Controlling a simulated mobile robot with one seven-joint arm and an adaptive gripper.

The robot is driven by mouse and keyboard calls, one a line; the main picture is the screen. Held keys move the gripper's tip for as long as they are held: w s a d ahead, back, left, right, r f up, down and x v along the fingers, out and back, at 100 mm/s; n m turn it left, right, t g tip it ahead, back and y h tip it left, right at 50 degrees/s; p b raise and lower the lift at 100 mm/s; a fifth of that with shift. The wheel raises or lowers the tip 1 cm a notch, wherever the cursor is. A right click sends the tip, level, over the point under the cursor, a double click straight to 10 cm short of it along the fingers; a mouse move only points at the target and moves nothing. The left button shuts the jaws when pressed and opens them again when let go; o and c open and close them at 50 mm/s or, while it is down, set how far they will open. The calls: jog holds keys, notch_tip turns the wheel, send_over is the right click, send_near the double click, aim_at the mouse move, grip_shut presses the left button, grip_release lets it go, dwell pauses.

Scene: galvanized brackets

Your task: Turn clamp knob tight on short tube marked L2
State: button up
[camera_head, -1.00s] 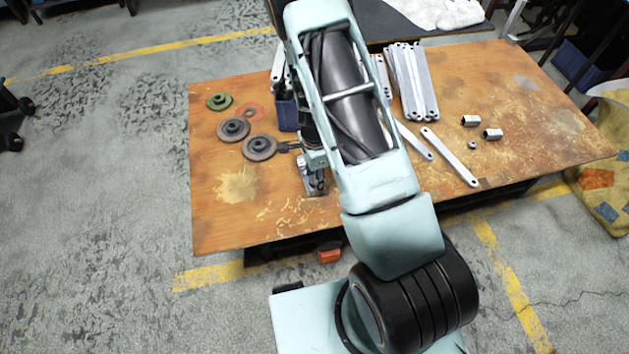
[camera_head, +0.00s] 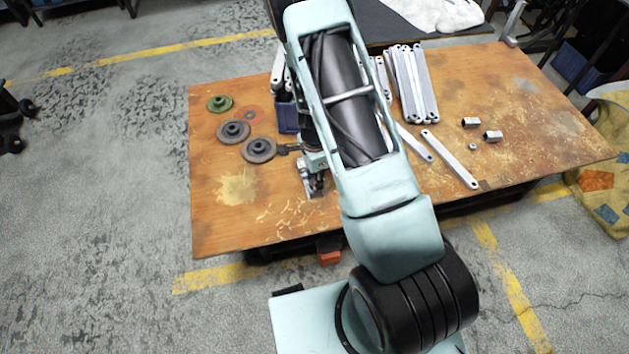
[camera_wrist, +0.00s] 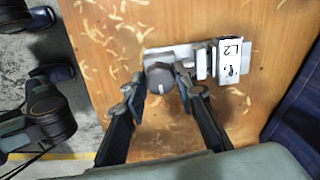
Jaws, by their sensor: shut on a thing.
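In the wrist view, a round grey clamp knob (camera_wrist: 159,78) with a white pointer line sits on a pale metal bracket plate (camera_wrist: 178,52). The pointer runs roughly up and down the picture. My gripper (camera_wrist: 157,86) is shut on the knob, one finger at each side. Just right of it stands a short block-like tube (camera_wrist: 233,61) with a white label reading L2. In the head view, my gripper (camera_head: 313,184) is low over the table's near left part. My arm and wrist hide most of the fixture there, and the knob cannot be made out.
The wooden table (camera_head: 235,215) holds two grey discs (camera_head: 260,148) and a green disc (camera_head: 220,102) at left. A blue bin (camera_head: 287,117) stands beside my arm. Metal bars (camera_head: 411,85) and small metal pieces (camera_head: 492,136) lie at right. The near left is clear.

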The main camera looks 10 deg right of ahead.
jog(key=m+p, duration=0.1)
jog(key=m, duration=0.3)
jog(key=shift+r, duration=0.15)
jog(key=m+p, duration=0.2)
jog(key=m, duration=0.1)
jog(key=shift+m, duration=0.3)
jog(key=m+p, duration=0.2)
jog(key=m, duration=0.2)
jog(key=shift+r+m, duration=0.1)
jog(key=shift+m, duration=0.3)
jog(key=m+p, duration=0.2)
jog(key=m, duration=0.2)
jog(key=o, duration=1)
jog(key=shift+f+m, duration=0.25)
jog(key=shift+m, duration=0.05)
